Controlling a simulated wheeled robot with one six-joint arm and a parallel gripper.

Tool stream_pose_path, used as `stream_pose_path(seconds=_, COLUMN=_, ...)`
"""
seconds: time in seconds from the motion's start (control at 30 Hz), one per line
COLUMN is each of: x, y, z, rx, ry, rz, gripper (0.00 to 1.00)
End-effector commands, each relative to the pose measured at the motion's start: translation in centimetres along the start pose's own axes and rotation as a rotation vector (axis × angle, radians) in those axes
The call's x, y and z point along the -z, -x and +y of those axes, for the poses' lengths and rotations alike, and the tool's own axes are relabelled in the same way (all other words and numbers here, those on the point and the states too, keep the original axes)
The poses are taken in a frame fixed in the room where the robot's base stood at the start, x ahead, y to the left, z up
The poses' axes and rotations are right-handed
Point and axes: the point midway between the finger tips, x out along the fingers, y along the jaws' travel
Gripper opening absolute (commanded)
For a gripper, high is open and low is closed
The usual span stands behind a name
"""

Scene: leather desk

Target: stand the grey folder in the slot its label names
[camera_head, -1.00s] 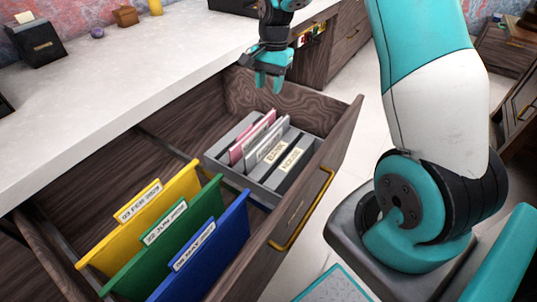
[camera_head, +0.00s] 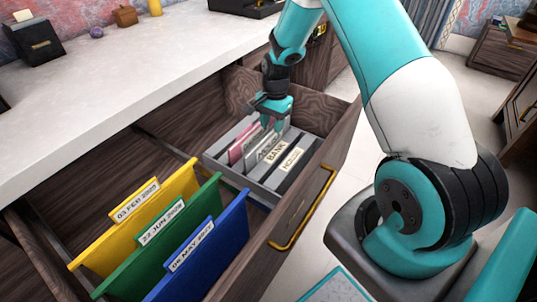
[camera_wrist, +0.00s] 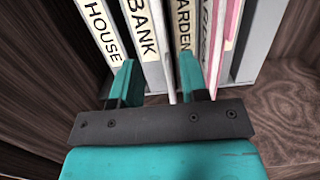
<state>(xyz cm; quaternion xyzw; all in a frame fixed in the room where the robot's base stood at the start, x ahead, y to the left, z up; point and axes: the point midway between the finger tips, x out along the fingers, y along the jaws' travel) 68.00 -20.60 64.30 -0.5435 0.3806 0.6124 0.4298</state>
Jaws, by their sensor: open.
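A grey sorter box (camera_head: 222,163) with labelled dividers stands inside the open drawer. In the wrist view the labels HOUSE (camera_wrist: 104,32), BANK (camera_wrist: 141,28) and GARDEN (camera_wrist: 186,35) read from left to right; a further label is only partly legible. A thin pale grey sheet (camera_wrist: 164,50), seemingly the grey folder, stands between BANK and GARDEN. A pink folder (camera_wrist: 218,45) stands further right; it also shows in the head view (camera_head: 236,143). My gripper (camera_head: 272,124) is low over the sorter, open, its fingers (camera_wrist: 160,85) on either side of the pale sheet. Contact cannot be told.
Yellow (camera_head: 112,230), green (camera_head: 150,245) and blue (camera_head: 205,258) hanging folders with date tabs fill the drawer's near part. The drawer front (camera_head: 335,150) has a gold handle (camera_head: 303,212). A pale countertop (camera_head: 130,75) lies along the left.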

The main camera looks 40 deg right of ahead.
Motion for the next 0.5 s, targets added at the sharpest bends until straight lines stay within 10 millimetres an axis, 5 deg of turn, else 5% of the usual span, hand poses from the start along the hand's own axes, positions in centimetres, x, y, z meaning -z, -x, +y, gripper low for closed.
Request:
stream_pose_path(seconds=0.27, x=-0.6, y=-4.2, z=-0.4, rx=-0.002, ry=-0.001, rz=-0.002, gripper=0.4)
stream_pose_path(seconds=0.5, x=-0.6, y=-4.6, z=-0.4, rx=-0.001, ry=0.0, rz=-0.001, gripper=0.4)
